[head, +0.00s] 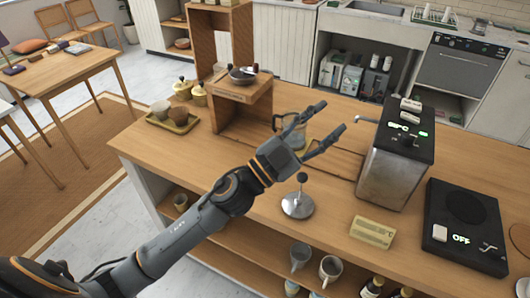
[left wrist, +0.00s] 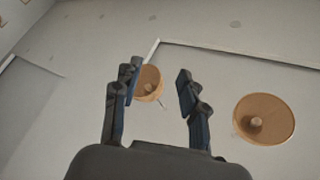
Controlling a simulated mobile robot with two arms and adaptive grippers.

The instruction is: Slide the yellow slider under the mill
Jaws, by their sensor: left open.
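A wooden stand (head: 222,122) with a dark bowl-like top (head: 242,74) stands at the back left of the counter. It may be the mill, but I cannot tell for sure. I cannot make out a yellow slider under it. My left gripper (head: 331,117) is raised over the counter, right of the stand, open and with nothing visible between its fingers. Its fingers also show apart in the left wrist view (left wrist: 158,76), pointing up toward the ceiling. My right gripper is not in view.
A glass jug (head: 291,134) is partly hidden behind my left gripper. A steel machine (head: 392,160) stands right of it. A tamper-like tool (head: 298,204), a pale yellow box (head: 372,232) and a black scale-like device (head: 464,228) are nearer the front. A tray (head: 184,127) with cups lies left.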

